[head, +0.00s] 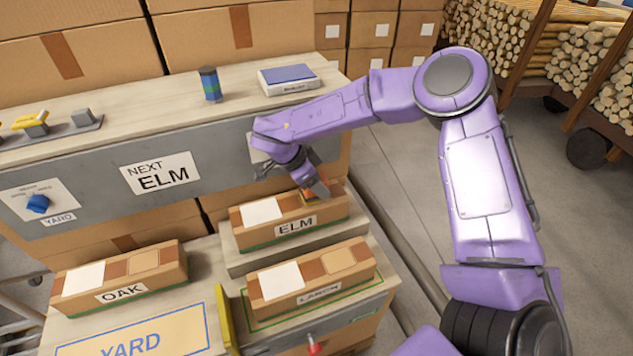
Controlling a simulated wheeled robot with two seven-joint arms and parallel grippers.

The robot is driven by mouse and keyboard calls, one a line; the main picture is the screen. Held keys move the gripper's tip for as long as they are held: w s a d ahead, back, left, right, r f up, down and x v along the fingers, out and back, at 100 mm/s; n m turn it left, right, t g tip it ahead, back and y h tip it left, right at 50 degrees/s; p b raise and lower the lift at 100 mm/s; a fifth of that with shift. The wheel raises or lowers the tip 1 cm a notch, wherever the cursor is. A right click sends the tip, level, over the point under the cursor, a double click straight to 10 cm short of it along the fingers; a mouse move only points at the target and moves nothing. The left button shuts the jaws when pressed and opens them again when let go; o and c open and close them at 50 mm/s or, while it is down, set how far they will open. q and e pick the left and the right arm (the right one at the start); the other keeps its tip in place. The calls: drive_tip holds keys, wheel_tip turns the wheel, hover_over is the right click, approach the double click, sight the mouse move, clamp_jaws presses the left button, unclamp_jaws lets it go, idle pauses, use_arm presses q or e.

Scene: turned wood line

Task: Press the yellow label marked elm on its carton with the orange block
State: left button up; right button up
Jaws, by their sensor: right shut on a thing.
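The carton marked ELM (262,236) sits on the raised shelf in the middle, with a white sheet and brown tape on its top. My right gripper (310,185) is over the right part of this carton, pointing down. It is shut on the orange block (308,196), which is small and partly hidden by the fingers. The block is at or just above the carton's top; I cannot tell whether it touches. I cannot make out the yellow label apart from the block. My left gripper is not in view.
The OAK carton (165,268) is at left and the LARCH carton (257,298) stands in front of the ELM one. A grey panel reads NEXT ELM (162,174).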

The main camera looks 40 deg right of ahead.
drive_tip(key=shift+f, duration=0.45)
idle(0.7)
drive_tip(key=shift+r, duration=0.1)
wheel_tip(320, 180, up, 7)
drive_tip(key=p, duration=0.8)
